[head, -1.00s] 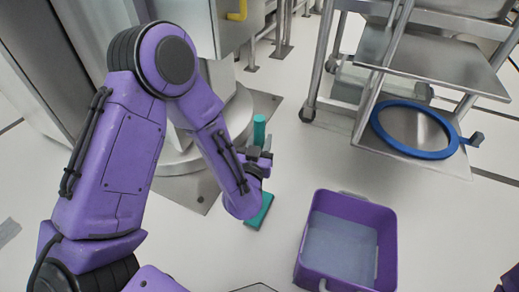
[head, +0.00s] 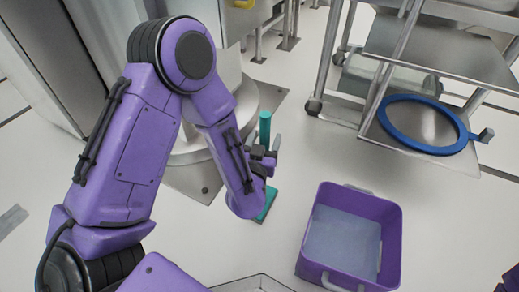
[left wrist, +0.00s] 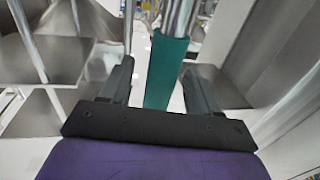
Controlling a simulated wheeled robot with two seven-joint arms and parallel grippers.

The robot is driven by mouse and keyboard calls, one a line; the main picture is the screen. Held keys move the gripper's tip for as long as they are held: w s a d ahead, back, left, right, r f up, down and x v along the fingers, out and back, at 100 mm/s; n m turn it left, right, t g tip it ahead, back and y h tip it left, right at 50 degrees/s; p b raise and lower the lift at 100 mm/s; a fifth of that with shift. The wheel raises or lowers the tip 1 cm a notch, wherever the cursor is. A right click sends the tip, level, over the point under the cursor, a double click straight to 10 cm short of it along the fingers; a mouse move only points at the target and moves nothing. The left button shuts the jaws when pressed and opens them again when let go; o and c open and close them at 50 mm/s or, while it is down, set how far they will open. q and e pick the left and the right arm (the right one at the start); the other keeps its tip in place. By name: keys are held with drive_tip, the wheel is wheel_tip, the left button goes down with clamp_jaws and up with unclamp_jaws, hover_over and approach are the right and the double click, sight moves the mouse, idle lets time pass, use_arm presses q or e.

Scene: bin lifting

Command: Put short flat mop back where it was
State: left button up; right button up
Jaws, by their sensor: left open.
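The short flat mop has a teal handle (head: 265,124) and a teal flat base (head: 266,204), and it stands upright on the floor at the centre of the head view. My left gripper (head: 270,157) is at the handle and open. In the left wrist view the mop's teal grip (left wrist: 165,70) stands between the two spread fingers, with a bare metal pole above it. A gap shows on the left side of the grip; the right finger is close to it. The arm hides part of the mop in the head view. My right gripper is out of view.
A purple bin (head: 392,238) stands on the floor right of the mop. A wheeled metal cart (head: 440,60) with a blue ring (head: 385,120) on its lower shelf is at the upper right. A steel machine (head: 190,20) stands behind the arm. Floor between mop and bin is clear.

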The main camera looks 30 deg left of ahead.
use_arm(q)
drive_tip(key=p+v, duration=0.1)
drive_tip(key=v, duration=0.3)
drive_tip(key=shift+s+d+r, duration=0.15)
drive_tip(key=shift+s+d, duration=0.05)
drive_tip(key=shift+s, duration=0.15)
drive_tip(key=p+v, duration=0.1)
drive_tip(key=v, duration=0.5)
drive_tip(key=shift+a+p, duration=0.15)
drive_tip(key=shift+p, duration=0.2)
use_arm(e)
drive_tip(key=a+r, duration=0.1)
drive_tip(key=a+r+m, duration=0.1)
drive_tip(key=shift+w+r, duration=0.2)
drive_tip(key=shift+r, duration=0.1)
